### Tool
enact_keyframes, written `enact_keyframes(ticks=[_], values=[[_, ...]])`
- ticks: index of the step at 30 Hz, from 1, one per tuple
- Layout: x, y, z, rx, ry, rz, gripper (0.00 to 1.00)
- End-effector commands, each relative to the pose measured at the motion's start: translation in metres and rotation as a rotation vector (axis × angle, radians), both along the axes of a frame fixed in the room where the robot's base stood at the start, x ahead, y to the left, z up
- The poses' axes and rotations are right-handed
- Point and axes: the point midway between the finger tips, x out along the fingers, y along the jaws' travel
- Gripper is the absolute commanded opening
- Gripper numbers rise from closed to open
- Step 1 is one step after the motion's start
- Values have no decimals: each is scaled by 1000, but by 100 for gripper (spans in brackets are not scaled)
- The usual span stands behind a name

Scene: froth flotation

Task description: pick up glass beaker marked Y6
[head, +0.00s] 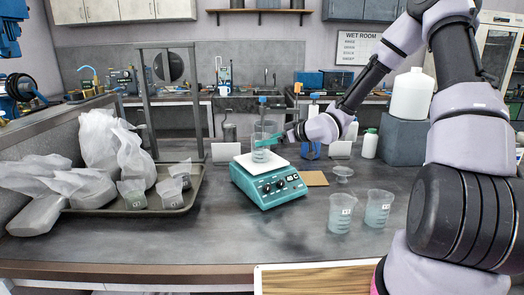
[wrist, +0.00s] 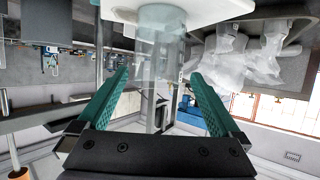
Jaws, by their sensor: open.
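A clear glass beaker (head: 261,155) stands upright on the white top of the teal hotplate (head: 268,184). I cannot read a mark on it. My gripper (head: 268,138) is at the beaker, coming in from the right, with its green fingers apart. In the wrist view, which looks upside down, the open fingers (wrist: 160,75) lie to either side of the clear beaker (wrist: 160,52), with gaps visible. Two more marked beakers, one (head: 341,213) and another (head: 378,208), stand on the bench at the right; their labels are too small to read surely.
A shallow clear dish (head: 343,174) and a brown pad (head: 314,179) lie right of the hotplate. A white jug (head: 411,95) stands on a grey block.

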Motion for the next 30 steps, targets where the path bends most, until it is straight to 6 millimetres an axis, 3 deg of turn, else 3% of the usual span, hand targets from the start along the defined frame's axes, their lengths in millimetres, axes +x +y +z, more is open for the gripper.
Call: enact_keyframes(ticks=[18,27,30], values=[[43,53,-29,-2,2,0,100],[46,55,-31,-2,2,-2,100],[46,55,-31,-2,2,-2,62]])
